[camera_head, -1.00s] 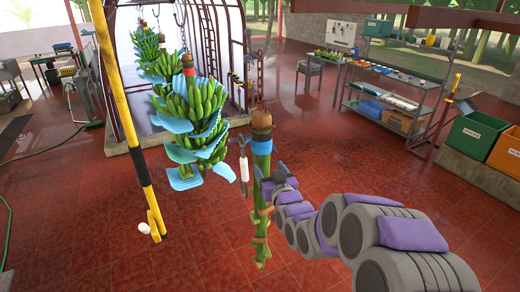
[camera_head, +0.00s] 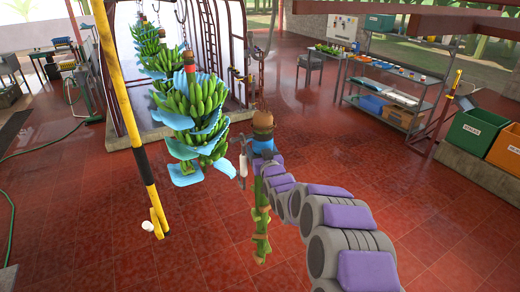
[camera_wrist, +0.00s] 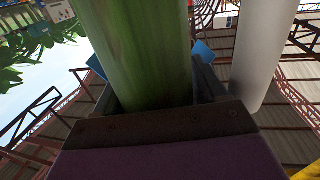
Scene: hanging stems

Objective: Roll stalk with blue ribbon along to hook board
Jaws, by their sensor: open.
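The green stalk (camera_head: 262,222) hangs upright in the middle of the head view, with a brown top (camera_head: 262,122) and a blue ribbon (camera_head: 263,145) just below it. My gripper (camera_head: 258,160) is at the stalk just under the ribbon, and my wrist partly hides that part. In the wrist view the stalk (camera_wrist: 140,45) stands between the jaws of my gripper (camera_wrist: 155,80), which are open around it. Blue patches show beside the jaw tips; I cannot tell whether they are ribbon. I cannot make out the hook board for certain.
A banana bunch with blue sheets (camera_head: 195,115) hangs close left, by a yellow pole (camera_head: 130,120). A white handle (camera_head: 243,166) hangs beside the stalk and shows close in the wrist view (camera_wrist: 262,50). Shelves (camera_head: 395,90) stand back right.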

